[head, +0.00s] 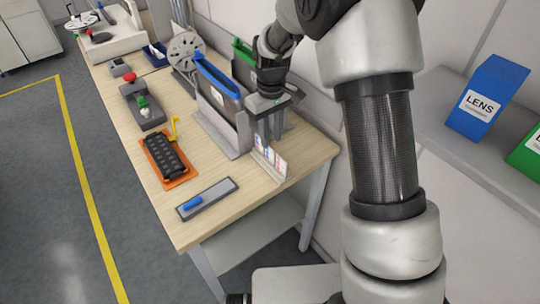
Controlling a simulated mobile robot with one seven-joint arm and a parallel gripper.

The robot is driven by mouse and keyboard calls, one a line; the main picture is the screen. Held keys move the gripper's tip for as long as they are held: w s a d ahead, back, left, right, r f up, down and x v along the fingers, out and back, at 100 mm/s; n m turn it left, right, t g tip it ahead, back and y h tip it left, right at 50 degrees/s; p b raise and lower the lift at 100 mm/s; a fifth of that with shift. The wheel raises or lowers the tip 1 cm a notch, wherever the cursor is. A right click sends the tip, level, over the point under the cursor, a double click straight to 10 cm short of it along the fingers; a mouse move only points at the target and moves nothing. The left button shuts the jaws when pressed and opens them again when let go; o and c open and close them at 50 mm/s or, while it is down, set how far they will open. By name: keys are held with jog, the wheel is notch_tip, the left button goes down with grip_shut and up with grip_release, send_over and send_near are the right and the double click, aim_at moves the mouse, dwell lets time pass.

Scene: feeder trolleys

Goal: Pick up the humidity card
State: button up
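A small pale card with pink and blue marks (263,153), which looks like the humidity card, stands upright near the right edge of the wooden table. It is beside or in a clear, upright holder (279,169); I cannot tell which. My gripper (268,138) points down right at the card's top, its fingers close around or just in front of it. The fingers are small and partly overlap the card and the dark panel behind, so I cannot tell whether they touch or grip it.
Blue-topped (217,76) and green-topped (243,49) upright holders stand close behind my gripper. An orange tray with a black part (166,160), a grey tray with a blue item (221,194) and a red-button box (140,104) lie to the left. A blue LENS box (490,90) sits on the right shelf.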

aim_at(270, 147)
jog(key=shift+w+a+f, duration=0.1)
jog(key=shift+a+f, duration=0.05)
jog(key=shift+f, duration=2.45)
grip_shut()
